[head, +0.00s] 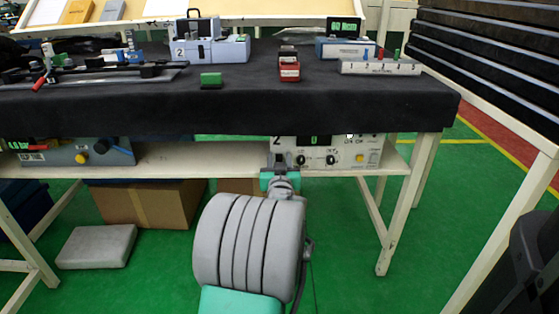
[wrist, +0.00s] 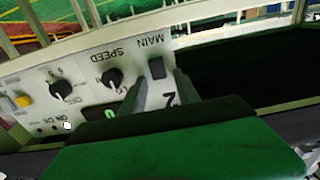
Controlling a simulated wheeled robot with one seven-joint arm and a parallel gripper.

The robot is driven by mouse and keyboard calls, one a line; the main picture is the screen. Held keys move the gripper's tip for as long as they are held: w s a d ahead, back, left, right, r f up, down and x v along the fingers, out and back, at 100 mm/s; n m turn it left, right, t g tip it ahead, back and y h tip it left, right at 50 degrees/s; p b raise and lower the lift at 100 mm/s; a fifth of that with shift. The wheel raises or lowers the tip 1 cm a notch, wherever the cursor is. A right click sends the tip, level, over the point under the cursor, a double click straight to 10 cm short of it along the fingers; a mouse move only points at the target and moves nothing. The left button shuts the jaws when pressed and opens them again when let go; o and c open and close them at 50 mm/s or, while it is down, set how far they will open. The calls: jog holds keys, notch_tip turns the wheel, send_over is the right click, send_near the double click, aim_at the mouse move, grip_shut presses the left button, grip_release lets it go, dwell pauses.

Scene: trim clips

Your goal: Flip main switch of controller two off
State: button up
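Controller two (head: 343,153) is a pale panel unit on the shelf under the table, marked "2". Its black main switch (wrist: 157,68), under the label MAIN, shows in the wrist view, where the panel appears upside down. I cannot tell which way the switch is tipped. A display with a green 0 (head: 314,141) is lit. My gripper (head: 280,160) is at the panel's left end. In the wrist view, the two grey fingers of my gripper (wrist: 161,80) stand apart with the switch between their tips; nothing is held. I cannot tell whether they touch the panel.
Two knobs and a yellow button (head: 360,158) sit farther right on the panel. The dark-covered tabletop (head: 240,98) hangs just above. Another controller (head: 78,152) stands at the shelf's left. A cardboard box (head: 150,203) lies below. A table leg (head: 402,200) is to the right.

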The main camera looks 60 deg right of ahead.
grip_shut()
dwell(0.3)
